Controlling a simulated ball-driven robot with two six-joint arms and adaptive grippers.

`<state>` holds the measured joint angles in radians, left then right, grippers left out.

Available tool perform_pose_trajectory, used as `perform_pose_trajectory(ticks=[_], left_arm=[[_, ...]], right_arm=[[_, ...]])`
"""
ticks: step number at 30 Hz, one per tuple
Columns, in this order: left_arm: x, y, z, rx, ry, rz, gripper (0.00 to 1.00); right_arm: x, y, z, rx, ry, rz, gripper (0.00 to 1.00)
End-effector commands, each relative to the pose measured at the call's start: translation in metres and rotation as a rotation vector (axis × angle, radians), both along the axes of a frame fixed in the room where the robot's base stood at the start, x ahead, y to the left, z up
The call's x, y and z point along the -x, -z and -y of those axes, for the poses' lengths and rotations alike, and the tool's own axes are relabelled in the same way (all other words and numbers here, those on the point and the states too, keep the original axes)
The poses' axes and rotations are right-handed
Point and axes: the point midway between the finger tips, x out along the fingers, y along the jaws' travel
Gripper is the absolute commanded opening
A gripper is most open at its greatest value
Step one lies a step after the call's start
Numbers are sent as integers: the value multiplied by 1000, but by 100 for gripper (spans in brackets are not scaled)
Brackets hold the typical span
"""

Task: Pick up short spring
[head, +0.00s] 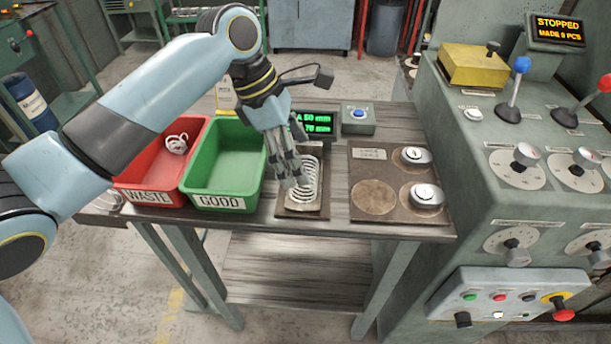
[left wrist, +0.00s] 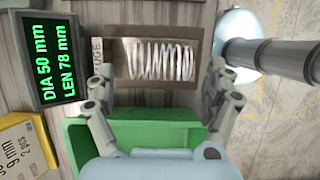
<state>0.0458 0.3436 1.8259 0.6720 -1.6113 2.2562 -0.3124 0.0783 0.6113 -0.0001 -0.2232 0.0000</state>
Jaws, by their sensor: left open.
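A pale wire spring (head: 308,181) lies on a brown gauge plate (head: 291,208) on the table. It also shows in the left wrist view (left wrist: 160,61), lying lengthwise across the plate. My left gripper (head: 294,184) is over the spring's left side and hides part of it in the head view. In the left wrist view my left gripper (left wrist: 163,76) is open, with its fingers apart toward the two ends of the spring. Nothing is held between them. Whether a finger touches the spring cannot be told. My right gripper is not in view.
A green GOOD bin (head: 226,165) stands empty left of the plate. A red WASTE bin (head: 135,185) holds a tangled coil (head: 177,144). A display (left wrist: 48,62) reads DIA 50 mm, LEN 78 mm. A dark board (head: 393,202) with metal weights (head: 427,196) is to the right.

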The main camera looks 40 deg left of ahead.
Motion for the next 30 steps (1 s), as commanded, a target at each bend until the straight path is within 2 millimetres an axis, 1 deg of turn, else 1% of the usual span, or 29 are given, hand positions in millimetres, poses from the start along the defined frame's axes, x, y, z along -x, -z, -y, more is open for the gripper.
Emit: perform_pose_trajectory(ticks=[3,7,10,16,26,30], left_arm=[[-2,19,5,4,-1,-4,87],[-6,35,10,3,-1,-3,87],[-7,40,12,1,0,-2,87],[-7,40,12,0,-1,-2,87],[-7,40,12,1,-1,-1,43],[-7,40,12,1,-1,-1,42]], right_arm=[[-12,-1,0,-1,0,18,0],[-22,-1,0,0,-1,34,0],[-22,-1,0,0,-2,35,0],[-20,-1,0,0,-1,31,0],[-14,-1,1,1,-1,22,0],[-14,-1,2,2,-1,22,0]])
